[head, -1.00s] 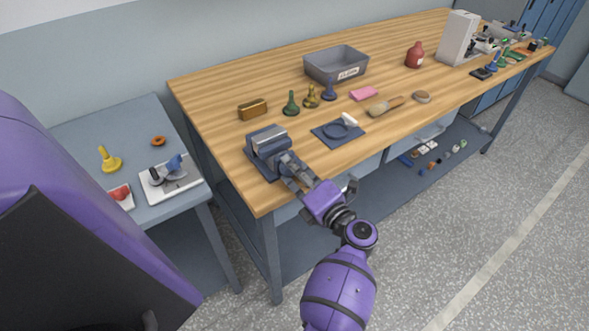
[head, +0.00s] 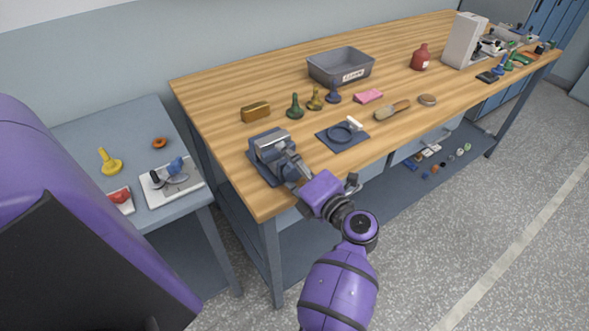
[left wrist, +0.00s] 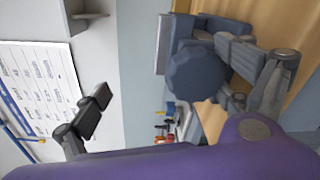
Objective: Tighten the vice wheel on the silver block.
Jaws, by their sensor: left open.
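The blue-grey vice (head: 257,158) sits at the front left corner of the wooden bench, with the silver block (head: 271,139) showing at its top. My left gripper (head: 290,167) is at the vice's front side, its fingers overlapping the wheel area in the head view. In the left wrist view, the dark blue faceted vice wheel (left wrist: 195,74) faces the camera. The open fingers of my left gripper (left wrist: 163,78) are spread wide there, one near the wheel's right side, the other well to its left. Contact with the wheel cannot be told. My right gripper is out of view.
A blue mat (head: 329,144) with a ring and a white-handled item lies right of the vice. A brass block (head: 255,112), several small bobbin-like pieces and a grey bin (head: 341,77) stand behind. A lower side table (head: 90,135) is at left.

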